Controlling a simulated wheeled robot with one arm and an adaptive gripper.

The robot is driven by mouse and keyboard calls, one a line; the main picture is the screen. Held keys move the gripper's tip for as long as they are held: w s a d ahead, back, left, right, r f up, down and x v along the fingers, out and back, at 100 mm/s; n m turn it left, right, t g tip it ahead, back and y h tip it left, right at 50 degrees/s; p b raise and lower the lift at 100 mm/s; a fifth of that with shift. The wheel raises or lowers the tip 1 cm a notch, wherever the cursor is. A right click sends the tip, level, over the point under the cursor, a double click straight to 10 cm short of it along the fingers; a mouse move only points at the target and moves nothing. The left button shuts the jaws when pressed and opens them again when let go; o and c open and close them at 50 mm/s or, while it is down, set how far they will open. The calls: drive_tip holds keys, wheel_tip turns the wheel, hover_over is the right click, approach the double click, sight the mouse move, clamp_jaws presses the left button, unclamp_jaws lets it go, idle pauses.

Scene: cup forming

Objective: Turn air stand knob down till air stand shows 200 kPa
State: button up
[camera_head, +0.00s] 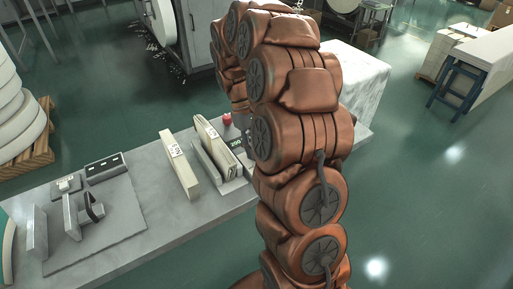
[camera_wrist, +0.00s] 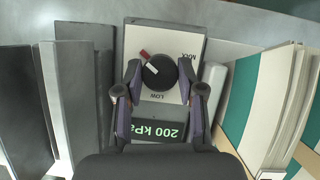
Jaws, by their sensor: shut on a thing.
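The air stand (camera_wrist: 134,29) is a pale panel in the middle of the wrist view. Its dark round knob (camera_wrist: 162,76) carries a white pointer, with a red mark beside its upper left edge. The panel is lettered LOW below the knob and MAX at the upper right. The green display (camera_wrist: 160,130) reads 200 kPa, upside down in the picture. My gripper (camera_wrist: 160,72) is shut on the knob, one finger on each side. In the head view my arm hides the gripper and knob; a small green display (camera_head: 235,142) shows left of the arm.
Pale upright boards (camera_head: 180,165) stand on the grey bench (camera_head: 200,210). In the wrist view, grey slabs (camera_wrist: 82,85) stand close on the left and white and green boards (camera_wrist: 262,90) on the right. A dark box (camera_head: 106,167) and a fixture stand at the bench's left.

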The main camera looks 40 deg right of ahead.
drive_tip(key=shift+n, duration=0.6)
drive_tip(key=o, duration=1.1)
drive_tip(key=v, duration=1.2)
drive_tip(key=shift+a, duration=0.2)
drive_tip(key=shift+s+a+r, duration=0.1)
drive_tip(key=shift+s, duration=0.05)
